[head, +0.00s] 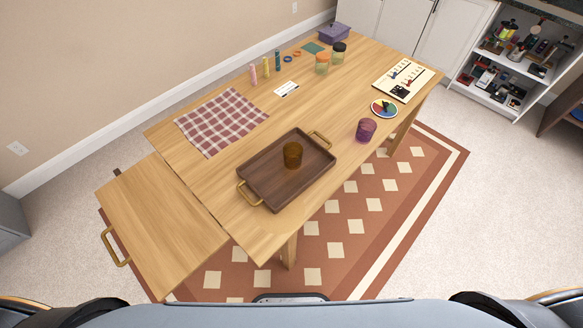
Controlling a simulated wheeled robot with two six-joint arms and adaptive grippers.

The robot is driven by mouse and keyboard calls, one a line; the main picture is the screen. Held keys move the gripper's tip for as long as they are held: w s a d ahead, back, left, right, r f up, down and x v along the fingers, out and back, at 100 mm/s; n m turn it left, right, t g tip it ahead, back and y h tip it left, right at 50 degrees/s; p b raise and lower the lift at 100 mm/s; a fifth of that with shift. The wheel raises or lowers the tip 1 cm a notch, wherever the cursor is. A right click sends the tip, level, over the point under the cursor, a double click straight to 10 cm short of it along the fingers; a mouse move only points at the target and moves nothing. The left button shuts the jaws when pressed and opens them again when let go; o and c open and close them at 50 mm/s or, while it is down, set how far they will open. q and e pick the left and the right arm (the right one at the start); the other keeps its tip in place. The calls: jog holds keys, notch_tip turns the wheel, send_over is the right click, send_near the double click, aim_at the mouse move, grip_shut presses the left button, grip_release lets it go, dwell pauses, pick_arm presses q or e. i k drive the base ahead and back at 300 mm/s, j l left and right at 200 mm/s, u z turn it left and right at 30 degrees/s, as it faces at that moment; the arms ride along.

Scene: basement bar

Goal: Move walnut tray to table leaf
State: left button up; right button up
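The walnut tray (267,182) is a dark brown rectangle with two brass-coloured handles. It lies on the main wooden table (226,182) near its front edge, turned at an angle. An amber cup (293,155) stands upright in the tray. The table leaf (160,220) is a lighter wooden panel at the table's left end, with a brass handle on its outer edge. Its top is bare. Neither of my grippers shows in the head view.
A checked cloth (221,121) lies left of centre. A purple cup (365,130) and a colour wheel (384,108) are right of the tray. A patterned rug (350,215) lies underneath.

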aim_at(155, 213)
jog(key=j, duration=3.15)
